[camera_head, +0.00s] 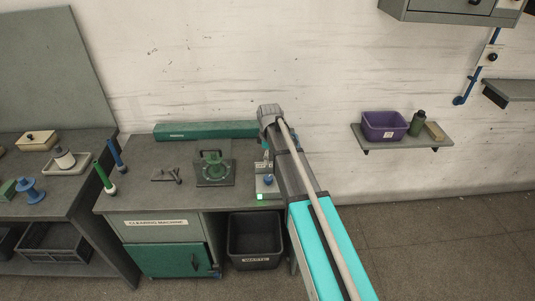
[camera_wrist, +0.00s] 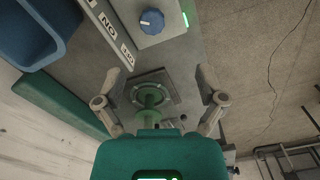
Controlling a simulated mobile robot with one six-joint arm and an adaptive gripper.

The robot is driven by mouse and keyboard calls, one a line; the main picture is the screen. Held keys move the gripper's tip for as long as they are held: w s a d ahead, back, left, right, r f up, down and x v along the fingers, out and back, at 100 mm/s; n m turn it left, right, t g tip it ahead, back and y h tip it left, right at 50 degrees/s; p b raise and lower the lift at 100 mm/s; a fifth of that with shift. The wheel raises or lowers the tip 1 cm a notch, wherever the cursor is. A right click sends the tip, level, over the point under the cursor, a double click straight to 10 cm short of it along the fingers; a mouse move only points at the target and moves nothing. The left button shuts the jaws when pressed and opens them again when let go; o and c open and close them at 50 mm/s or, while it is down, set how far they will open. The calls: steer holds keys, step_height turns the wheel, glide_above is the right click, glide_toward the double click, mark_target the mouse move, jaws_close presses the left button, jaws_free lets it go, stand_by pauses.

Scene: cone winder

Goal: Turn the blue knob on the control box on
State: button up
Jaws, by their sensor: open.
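The grey control box (camera_head: 274,191) stands at the right end of the machine table. Its blue knob (camera_head: 268,179) shows on top, and a green light glows at the box's front. In the wrist view the control box (camera_wrist: 169,38) is at the top, with the round blue knob (camera_wrist: 151,21) and the lit green strip (camera_wrist: 185,19). A white mark on the knob points to the picture's left. My gripper (camera_wrist: 158,76) is open and empty, its fingers spread apart from the knob. In the head view my gripper (camera_head: 264,157) is near the box, partly hidden by my arm.
A long green case (camera_head: 205,130) lies along the wall. Green and blue cones stand at the table's left end. A dark waste bin (camera_head: 254,240) is below. A shelf (camera_head: 400,142) holds a purple bin.

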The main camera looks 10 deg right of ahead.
steer(key=s+d+f+m+b, duration=0.2)
steer(key=s+f+m+b, duration=0.2)
steer(key=s, duration=0.4)
steer(key=s+d+f+m+b, duration=0.25)
steer(key=s+m, duration=0.25)
steer(key=s, duration=0.3)
steer(key=s+d+f+m+b, duration=0.1)
steer(key=s+f+m+b, duration=0.35)
steer(key=s, duration=0.35)
step_height(320, 180, down, 12)
steer(key=b, duration=1.2)
steer(key=shift+w+d+f, duration=0.15)
steer(key=shift+w+f, duration=0.05)
steer(key=shift+w, duration=0.05)
step_height(320, 180, up, 13)
steer(key=p, duration=1.2)
steer(key=shift+p, duration=0.35)
steer(key=shift+f, duration=0.15)
